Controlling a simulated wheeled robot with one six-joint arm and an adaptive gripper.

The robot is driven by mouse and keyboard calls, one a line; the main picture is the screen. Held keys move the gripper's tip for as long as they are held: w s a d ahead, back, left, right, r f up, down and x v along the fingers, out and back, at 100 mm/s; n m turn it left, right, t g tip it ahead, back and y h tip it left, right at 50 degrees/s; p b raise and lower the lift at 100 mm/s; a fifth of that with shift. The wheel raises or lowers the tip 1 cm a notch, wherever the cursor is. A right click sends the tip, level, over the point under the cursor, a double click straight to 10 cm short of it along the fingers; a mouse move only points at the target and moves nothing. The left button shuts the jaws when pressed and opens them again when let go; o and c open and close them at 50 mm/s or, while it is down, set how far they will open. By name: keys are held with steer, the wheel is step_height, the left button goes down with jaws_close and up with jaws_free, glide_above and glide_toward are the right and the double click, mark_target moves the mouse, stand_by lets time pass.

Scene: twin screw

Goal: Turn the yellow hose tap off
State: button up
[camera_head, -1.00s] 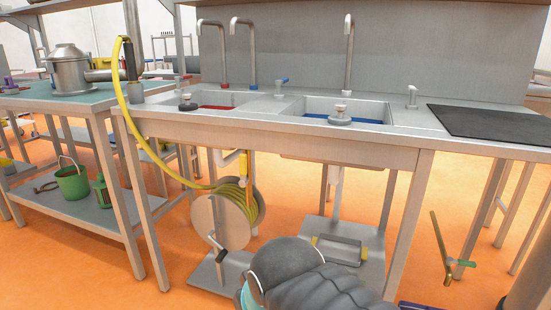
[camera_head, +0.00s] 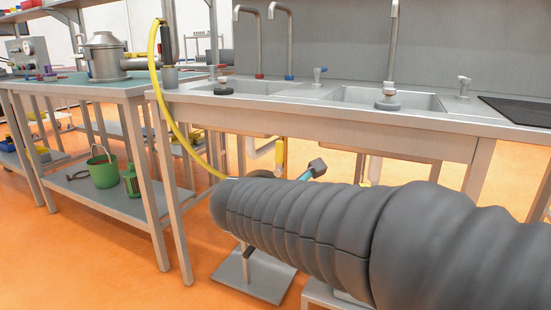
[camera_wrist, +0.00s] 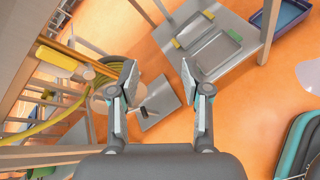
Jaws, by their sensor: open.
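The yellow hose (camera_head: 160,75) hangs in a loop from a dark handle at the counter's left end and runs under the counter. A short upright yellow part (camera_head: 281,153) shows beside a white pipe under the sink; I cannot tell if it is the hose tap. In the wrist view, coiled yellow hose (camera_wrist: 50,132) and an orange-yellow bar (camera_wrist: 65,50) lie left of my gripper (camera_wrist: 158,80). My gripper is open and empty, its two pads apart. In the head view one fingertip (camera_head: 317,167) shows beyond my arm, which hides the hose reel.
A steel sink counter (camera_head: 390,125) spans the back, its legs framing the space below. A left table (camera_head: 75,85) holds a steel pot; its lower shelf bears a green bucket (camera_head: 102,168).

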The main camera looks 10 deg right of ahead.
mark_target(278, 147)
steer(key=w+a+r+n+t+b, duration=0.2)
steer(key=w+a+r+n+t, duration=0.3)
steer(key=w+a+n, duration=0.4)
steer(key=shift+m+t+h, duration=0.3)
steer(key=shift+t+h, duration=0.1)
steer(key=x, duration=1.2)
steer(key=shift+w+a+f, duration=0.2)
steer(key=shift+w+f, duration=0.15)
steer(key=shift+w, duration=0.15)
steer(key=shift+c, duration=0.3)
jaws_close()
